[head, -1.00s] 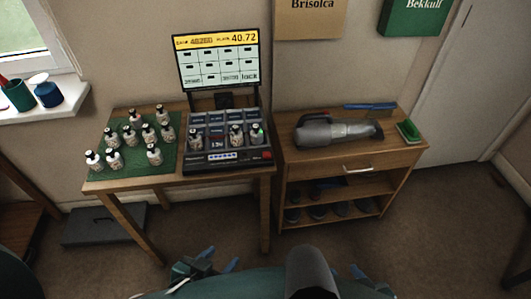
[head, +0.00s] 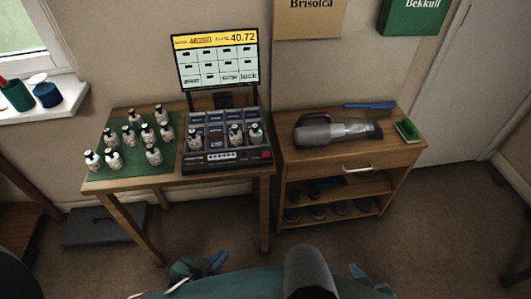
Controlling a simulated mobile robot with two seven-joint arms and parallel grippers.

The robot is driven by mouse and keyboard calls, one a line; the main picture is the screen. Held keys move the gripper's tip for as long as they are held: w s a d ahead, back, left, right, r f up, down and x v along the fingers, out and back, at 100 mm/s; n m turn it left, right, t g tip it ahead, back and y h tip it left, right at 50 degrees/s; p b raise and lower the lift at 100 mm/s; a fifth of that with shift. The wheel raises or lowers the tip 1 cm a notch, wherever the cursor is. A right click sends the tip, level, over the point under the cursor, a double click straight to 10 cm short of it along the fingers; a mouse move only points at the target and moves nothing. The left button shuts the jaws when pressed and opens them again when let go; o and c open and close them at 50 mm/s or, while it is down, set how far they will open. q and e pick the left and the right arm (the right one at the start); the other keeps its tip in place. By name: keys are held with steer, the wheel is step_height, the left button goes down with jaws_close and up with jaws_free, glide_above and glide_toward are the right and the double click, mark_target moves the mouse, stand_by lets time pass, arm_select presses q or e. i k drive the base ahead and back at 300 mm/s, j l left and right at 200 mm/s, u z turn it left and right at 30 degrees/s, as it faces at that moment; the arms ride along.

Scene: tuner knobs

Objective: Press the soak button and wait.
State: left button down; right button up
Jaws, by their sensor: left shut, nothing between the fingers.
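A dark console (head: 192,166) stands on the right part of the wooden table, with a grid of compartments, some holding white bottles with dark caps (head: 235,135). Its front has a pale strip of small blue buttons (head: 222,156) and a red button (head: 267,155). The labels are too small to tell which is the soak button. A lit screen (head: 217,62) behind it shows 40.72 and rows of boxes, one reading "lock". My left gripper (head: 217,262) is shut and empty at the bottom edge, well away from the console. My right gripper (head: 357,272) is low at the bottom, mostly hidden.
Several bottles (head: 130,136) stand on a green mat (head: 107,140) left of the console. A wooden shelf unit (head: 283,166) to the right carries a grey handheld vacuum (head: 315,131), a blue brush (head: 369,105) and a green-edged tray (head: 407,130).

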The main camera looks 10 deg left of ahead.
mark_target(266, 155)
steer(key=i+l+u, duration=0.1)
steer(key=u, duration=0.5)
steer(key=i+l+u, duration=0.2)
steer(key=l+u, duration=0.15)
steer(key=l, duration=0.3)
steer(key=i+l+u, duration=0.2)
steer(key=l, duration=0.6)
steer(key=i+l, duration=0.15)
steer(key=l, duration=0.35)
